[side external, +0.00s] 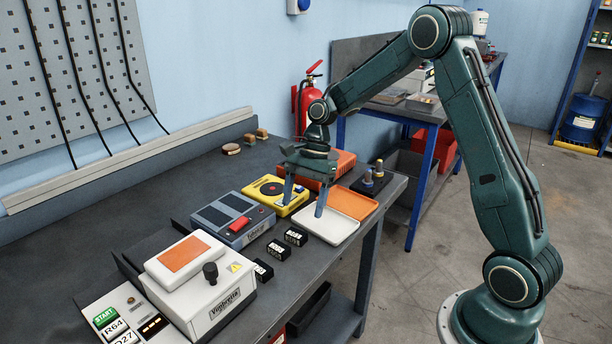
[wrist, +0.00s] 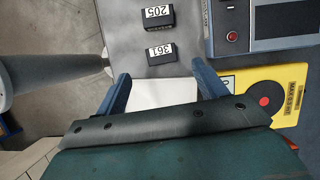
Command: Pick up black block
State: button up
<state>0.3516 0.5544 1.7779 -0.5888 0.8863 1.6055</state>
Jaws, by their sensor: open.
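Several small black blocks with white labels lie in a row on the dark bench, in front of the blue-grey and white devices. In the side external view, one black block (side external: 296,236) is closest to the white tray, another black block (side external: 279,250) is beside it, and a third black block (side external: 263,270) is partly hidden by the white device. The wrist view shows two of them, a nearer block (wrist: 162,53) and a farther block (wrist: 160,20). My gripper (side external: 303,207) is open and empty, pointing down near the white tray and yellow device, apart from the blocks.
The white tray (side external: 340,236) and orange tray (side external: 362,206) lie at the bench's right end. The yellow device (side external: 262,203), blue-grey device (side external: 220,217) and white device (side external: 232,298) stand behind or left of the blocks. Bare bench lies along the front edge.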

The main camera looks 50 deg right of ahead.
aim_at(296, 233)
jog(key=shift+x, duration=0.9)
jog(key=shift+x, duration=2.65)
jog(key=shift+w+d, duration=0.1)
jog(key=shift+d, duration=0.05)
jog(key=c, duration=1.3)
